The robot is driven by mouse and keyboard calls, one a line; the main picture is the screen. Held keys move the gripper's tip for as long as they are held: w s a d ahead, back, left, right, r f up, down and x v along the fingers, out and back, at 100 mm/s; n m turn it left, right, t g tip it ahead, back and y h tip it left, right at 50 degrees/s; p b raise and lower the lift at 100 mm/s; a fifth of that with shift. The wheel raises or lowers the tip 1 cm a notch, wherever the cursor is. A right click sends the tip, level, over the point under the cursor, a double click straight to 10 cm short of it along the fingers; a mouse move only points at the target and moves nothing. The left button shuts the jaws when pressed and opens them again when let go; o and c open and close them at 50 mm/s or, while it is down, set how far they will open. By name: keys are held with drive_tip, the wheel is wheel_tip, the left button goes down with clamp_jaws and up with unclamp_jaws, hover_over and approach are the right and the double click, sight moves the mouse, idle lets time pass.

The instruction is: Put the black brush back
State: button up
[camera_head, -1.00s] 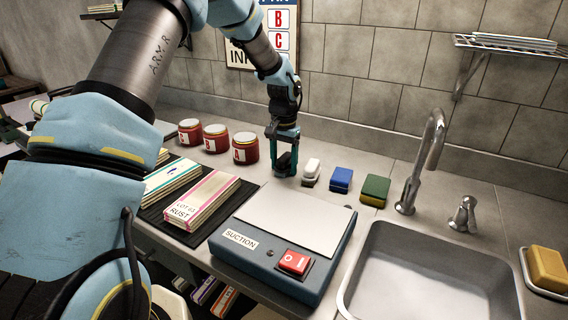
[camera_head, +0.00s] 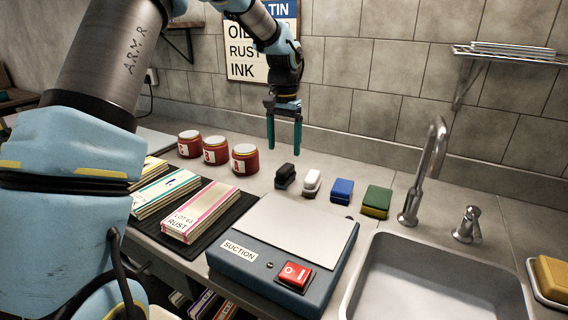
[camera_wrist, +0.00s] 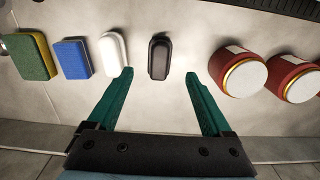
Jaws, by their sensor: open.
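The black brush (camera_head: 285,175) stands on the counter at the left end of a row, just left of the white brush (camera_head: 312,182). My gripper (camera_head: 284,148) is open and empty, raised above and behind the black brush. In the wrist view the black brush (camera_wrist: 159,58) lies ahead of and between my open fingers (camera_wrist: 158,76), apart from both. The white brush (camera_wrist: 112,54) is beside it there, near the tip of one finger.
A blue sponge (camera_head: 342,191) and a green-yellow sponge (camera_head: 376,201) continue the row. Red jars (camera_head: 244,159) stand to the left. The suction box (camera_head: 285,245) is in front, the tap (camera_head: 428,170) and sink (camera_head: 435,285) to the right.

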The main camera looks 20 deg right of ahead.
drive_tip(key=s+a+n, duration=0.2)
drive_tip(key=a, duration=0.7)
drive_tip(key=s+a+n, duration=0.2)
drive_tip(key=s+a, duration=0.1)
drive_tip(key=a, duration=0.6)
drive_tip(key=s+a+n+t, duration=0.1)
drive_tip(key=s+a+n, duration=0.1)
drive_tip(key=a, duration=0.7)
drive_tip(key=shift+s+a+f, duration=0.15)
drive_tip(key=shift+s+f, duration=0.05)
drive_tip(key=shift+f, duration=0.1)
drive_tip(key=s+a+f+n, duration=0.1)
drive_tip(key=s+a+n, duration=0.2)
drive_tip(key=s+a, duration=0.3)
drive_tip(key=shift+s+a+f+t, duration=0.3)
drive_tip(key=shift+s+a+f, duration=0.1)
